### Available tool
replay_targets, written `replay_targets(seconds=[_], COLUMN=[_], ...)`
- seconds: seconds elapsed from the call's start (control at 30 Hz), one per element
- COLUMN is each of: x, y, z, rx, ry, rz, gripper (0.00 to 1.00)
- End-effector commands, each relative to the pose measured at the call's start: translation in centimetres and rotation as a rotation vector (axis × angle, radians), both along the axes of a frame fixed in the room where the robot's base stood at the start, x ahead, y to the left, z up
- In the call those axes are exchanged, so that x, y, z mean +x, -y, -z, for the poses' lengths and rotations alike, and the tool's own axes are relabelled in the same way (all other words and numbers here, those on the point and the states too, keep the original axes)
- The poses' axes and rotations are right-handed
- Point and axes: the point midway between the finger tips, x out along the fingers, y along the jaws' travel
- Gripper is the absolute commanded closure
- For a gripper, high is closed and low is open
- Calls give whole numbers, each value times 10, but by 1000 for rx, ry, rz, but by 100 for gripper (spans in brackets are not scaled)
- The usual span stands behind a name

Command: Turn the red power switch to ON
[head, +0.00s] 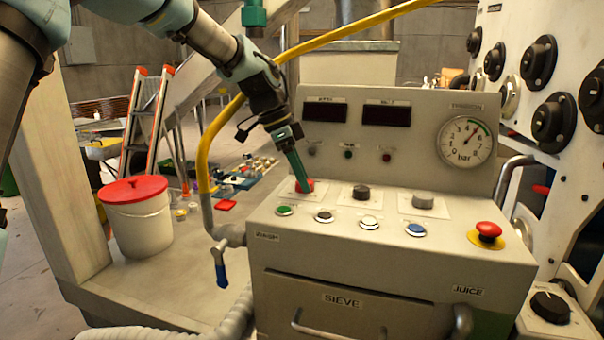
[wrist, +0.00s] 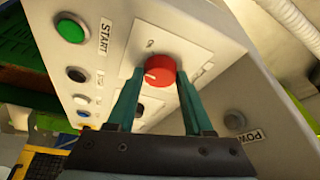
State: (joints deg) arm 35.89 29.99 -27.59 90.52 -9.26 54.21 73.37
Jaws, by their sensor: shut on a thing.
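The red power switch (head: 304,186) is a round knob at the left end of the top row on the grey control panel (head: 290,232). In the wrist view the red switch (wrist: 154,72) shows a white pointer line on its face, and it sits on a pale label plate. My gripper (head: 302,181) reaches down to it from above. Its two green fingers (wrist: 155,85) stand on either side of the knob and are shut on it. The plate's markings are too small or partly hidden to read the setting.
A green START button (wrist: 70,29) is beside the switch plate. Two more knobs, one dark (head: 361,192) and one grey (head: 423,200), stand to the right. A red emergency button (head: 488,230) is at the right end. A yellow hose (head: 204,160) rises left of the panel.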

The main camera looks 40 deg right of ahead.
Motion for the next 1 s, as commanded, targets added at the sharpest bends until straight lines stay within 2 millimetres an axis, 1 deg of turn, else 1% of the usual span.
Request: replay_targets(seconds=[0.3,0.6,0.8,1.0], x=[2,2,2,2], y=[2,4,4,4], z=[-3,-3,-2,-1], rx=[0,-1,-1,0], ry=[-3,-2,-2,-1], rz=[298,546,658,724], gripper=[100,100,100,100])
